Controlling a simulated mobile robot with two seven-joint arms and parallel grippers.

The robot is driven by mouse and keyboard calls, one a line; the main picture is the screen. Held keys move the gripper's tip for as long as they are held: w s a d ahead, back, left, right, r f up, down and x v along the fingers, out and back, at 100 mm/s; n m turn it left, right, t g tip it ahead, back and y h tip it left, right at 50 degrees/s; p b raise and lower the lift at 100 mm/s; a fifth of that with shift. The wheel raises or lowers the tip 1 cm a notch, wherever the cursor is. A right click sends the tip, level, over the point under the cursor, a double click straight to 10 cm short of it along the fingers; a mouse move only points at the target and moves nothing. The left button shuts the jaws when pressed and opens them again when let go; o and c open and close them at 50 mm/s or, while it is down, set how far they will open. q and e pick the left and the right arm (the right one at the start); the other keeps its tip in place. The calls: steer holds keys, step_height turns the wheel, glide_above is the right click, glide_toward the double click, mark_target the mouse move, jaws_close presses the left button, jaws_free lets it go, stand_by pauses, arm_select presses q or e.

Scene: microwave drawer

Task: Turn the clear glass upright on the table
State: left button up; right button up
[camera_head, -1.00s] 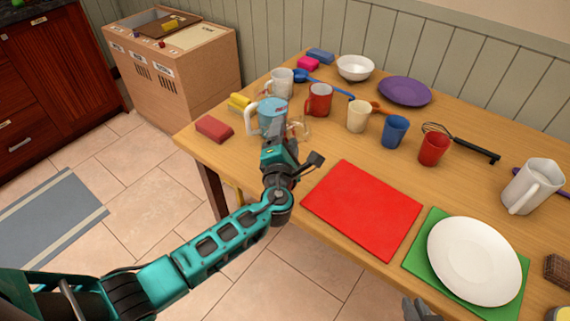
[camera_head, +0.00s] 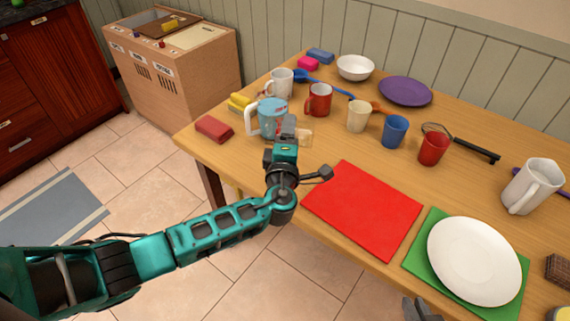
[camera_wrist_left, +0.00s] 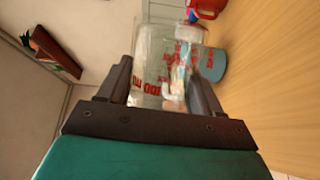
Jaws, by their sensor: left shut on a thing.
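The clear glass (camera_wrist_left: 160,62) has red measuring marks and sits between the two fingers of my left gripper (camera_wrist_left: 163,78) in the left wrist view. My left gripper is shut on it. In the head view my left gripper (camera_head: 288,127) is at the table's left part and hides most of the glass (camera_head: 305,137). I cannot tell clearly which way the glass's mouth points or whether it touches the table (camera_head: 240,160). A small grey part of my right gripper (camera_head: 420,310) shows at the bottom edge; its jaws cannot be judged.
A light blue pitcher (camera_head: 270,117) with a white handle stands right by the left gripper. A red mug (camera_head: 319,99), a cream cup (camera_head: 358,116) and a blue cup (camera_head: 395,131) stand behind and to the right. A red mat (camera_head: 362,208) lies flat at the front.

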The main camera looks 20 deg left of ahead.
arm_select(q)
steer(key=shift+a+f, duration=0.1)
steer(key=shift+a, duration=0.35)
steer(key=shift+d+m, duration=0.15)
steer(key=shift+m, duration=2.15)
steer(key=shift+s+m, duration=0.1)
steer(key=shift+m, duration=0.2)
steer(key=shift+f, duration=0.1)
